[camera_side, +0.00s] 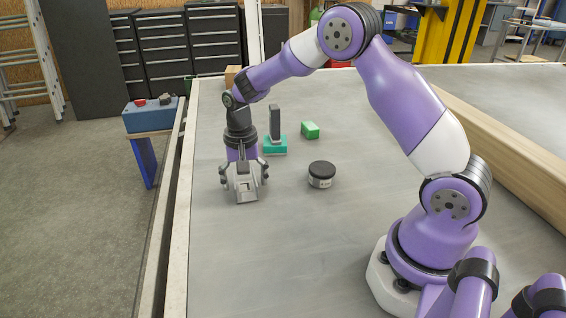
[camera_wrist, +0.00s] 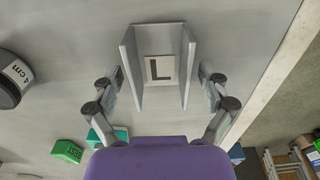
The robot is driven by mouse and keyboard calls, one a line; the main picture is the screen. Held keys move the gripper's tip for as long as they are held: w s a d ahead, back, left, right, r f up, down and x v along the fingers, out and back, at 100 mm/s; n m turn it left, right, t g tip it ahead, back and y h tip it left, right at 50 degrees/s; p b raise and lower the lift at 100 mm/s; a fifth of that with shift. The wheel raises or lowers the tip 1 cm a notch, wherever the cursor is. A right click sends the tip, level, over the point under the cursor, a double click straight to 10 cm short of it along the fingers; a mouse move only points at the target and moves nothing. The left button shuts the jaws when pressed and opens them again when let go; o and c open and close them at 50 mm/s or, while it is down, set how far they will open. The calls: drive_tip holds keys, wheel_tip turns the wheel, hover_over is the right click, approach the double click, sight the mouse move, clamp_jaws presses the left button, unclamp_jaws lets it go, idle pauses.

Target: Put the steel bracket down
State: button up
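The steel bracket (camera_wrist: 159,38) is a grey channel with two upright side walls and a white label marked "L" on its floor. In the side view the bracket (camera_side: 246,190) sits low at the table (camera_side: 300,250), below my gripper (camera_side: 245,173), which points down. In the wrist view my gripper (camera_wrist: 160,78) has one finger on each side of the bracket. The fingers are spread, and a narrow gap shows between each fingertip and the bracket's wall. The bracket seems to rest on the table; its underside is hidden.
A black round tin (camera_side: 321,175) marked "4 cm" stands right of the bracket. Behind are a teal block (camera_side: 275,151) with a dark upright piece (camera_side: 275,124) and a green block (camera_side: 310,130). The table's left edge (camera_side: 183,200) is near; the front is clear.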

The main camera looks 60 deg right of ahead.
sight(246, 189)
drive_tip(key=shift+r, duration=0.1)
wheel_tip(246, 189, up, 12)
drive_tip(key=s+a+r+n+t, duration=0.3)
drive_tip(key=s+r+n, duration=0.1)
drive_tip(key=s+r, duration=0.4)
drive_tip(key=s+f+n+t, duration=0.2)
drive_tip(key=s+n, duration=0.3)
drive_tip(key=s, duration=0.4)
drive_tip(key=shift+s+a+f+t, duration=0.3)
drive_tip(key=shift+a+f, duration=0.15)
drive_tip(key=shift+f, duration=0.2)
